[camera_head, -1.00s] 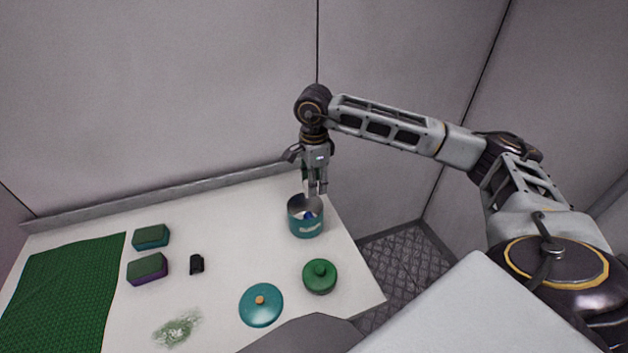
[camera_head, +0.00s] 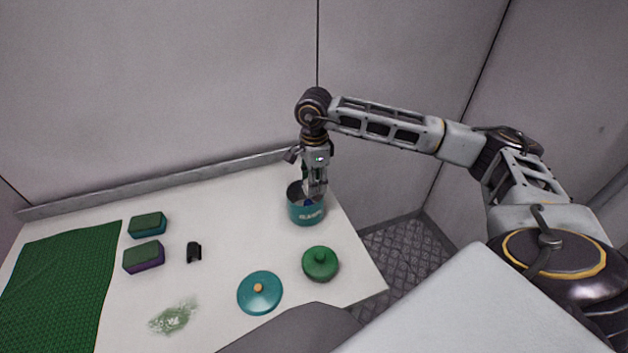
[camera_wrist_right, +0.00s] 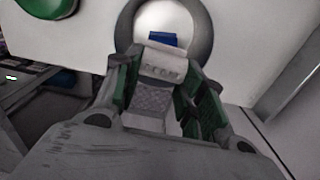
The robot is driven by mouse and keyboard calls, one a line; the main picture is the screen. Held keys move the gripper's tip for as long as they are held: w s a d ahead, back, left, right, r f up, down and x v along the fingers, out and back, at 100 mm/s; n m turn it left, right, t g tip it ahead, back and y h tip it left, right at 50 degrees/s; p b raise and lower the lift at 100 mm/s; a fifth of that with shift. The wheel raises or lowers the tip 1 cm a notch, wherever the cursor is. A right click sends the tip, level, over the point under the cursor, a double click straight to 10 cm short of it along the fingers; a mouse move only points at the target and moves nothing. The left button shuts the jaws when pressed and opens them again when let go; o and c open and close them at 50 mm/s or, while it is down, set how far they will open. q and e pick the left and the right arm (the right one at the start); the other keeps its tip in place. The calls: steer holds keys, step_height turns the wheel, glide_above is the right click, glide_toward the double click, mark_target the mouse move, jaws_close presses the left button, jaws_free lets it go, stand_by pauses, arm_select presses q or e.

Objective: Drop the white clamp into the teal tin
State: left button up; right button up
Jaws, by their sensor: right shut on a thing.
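The teal tin (camera_head: 297,213) stands open near the right edge of the white table, with a pale label on its side. My right gripper (camera_head: 316,190) points down at its mouth. In the right wrist view the fingers are shut on the white clamp (camera_wrist_right: 168,63), a pale block with small lettering, over the tin's round opening (camera_wrist_right: 203,22). A blue thing (camera_wrist_right: 163,39) shows just beyond the clamp, within the tin's mouth. The fingers hide part of the tin's inside. My left gripper is not in view.
A teal lid (camera_head: 270,300) with an orange knob and a green lid (camera_head: 320,266) lie in front of the tin. A black clip (camera_head: 194,253), two sponges (camera_head: 148,225) and a green mat (camera_head: 55,285) are at left. A green smear (camera_head: 174,317) marks the table.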

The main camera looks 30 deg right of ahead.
steer(key=o, duration=0.8)
steer(key=shift+r, duration=6.05)
steer(key=shift+f, duration=0.1)
